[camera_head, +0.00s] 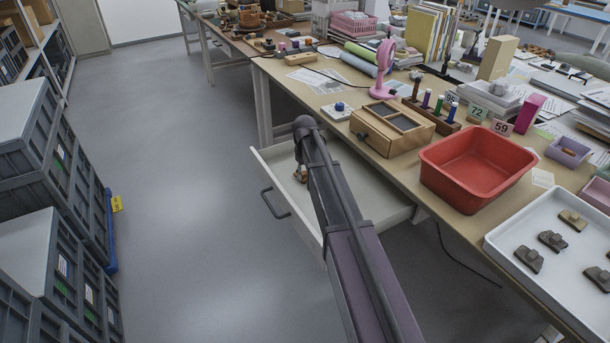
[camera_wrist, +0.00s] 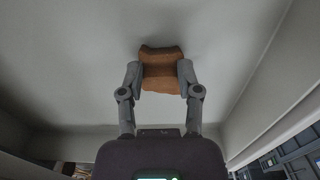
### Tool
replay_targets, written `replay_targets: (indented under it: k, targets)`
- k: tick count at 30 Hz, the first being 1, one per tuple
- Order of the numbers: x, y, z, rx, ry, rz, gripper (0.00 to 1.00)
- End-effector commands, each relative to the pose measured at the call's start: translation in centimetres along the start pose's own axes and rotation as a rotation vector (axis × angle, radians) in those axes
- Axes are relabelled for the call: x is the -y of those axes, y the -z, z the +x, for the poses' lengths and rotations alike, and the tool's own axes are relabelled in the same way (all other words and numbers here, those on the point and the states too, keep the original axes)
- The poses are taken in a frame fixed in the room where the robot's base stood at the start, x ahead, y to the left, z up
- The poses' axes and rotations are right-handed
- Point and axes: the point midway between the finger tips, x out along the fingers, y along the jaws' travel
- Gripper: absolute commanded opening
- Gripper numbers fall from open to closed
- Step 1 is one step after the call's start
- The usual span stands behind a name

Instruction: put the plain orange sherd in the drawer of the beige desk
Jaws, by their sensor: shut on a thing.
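The plain orange sherd (camera_wrist: 161,70) is between the two fingers of my gripper (camera_wrist: 160,80) in the wrist view, with a finger against each side. Pale grey surface fills the view behind it, with walls at the sides. In the head view my gripper (camera_head: 301,174) is low inside the open drawer (camera_head: 376,192), near its front left part, and my arm hides much of the drawer. Whether the sherd touches the drawer floor I cannot tell. The drawer is pulled out from under the beige desk (camera_head: 385,168), with a dark handle on its front.
On the desk stand a wooden box (camera_head: 393,128), a red basin (camera_head: 475,165), a pink fan (camera_head: 383,70) and a white tray (camera_head: 500,243) with several grey-brown sherds. Grey crates (camera_head: 50,245) stand at the left. Open floor (camera_head: 190,180) lies between them and the drawer.

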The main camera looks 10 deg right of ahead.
Motion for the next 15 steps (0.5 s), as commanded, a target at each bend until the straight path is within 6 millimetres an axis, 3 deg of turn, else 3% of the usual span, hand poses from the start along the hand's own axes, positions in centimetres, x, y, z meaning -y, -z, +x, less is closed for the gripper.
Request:
replay_targets:
  k: [7,8,9,11,15]
  targets:
    - [0.01,0.0,0.44,0.0,0.0,0.0,0.0]
    - [0.01,0.01,0.31,0.0,0.0,0.0,0.53]
    - [0.01,0.0,0.28,0.0,0.0,0.0,0.65]
    - [0.01,0.0,0.28,0.0,0.0,0.0,0.79]
    - [0.01,0.01,0.28,0.0,0.0,0.0,0.79]
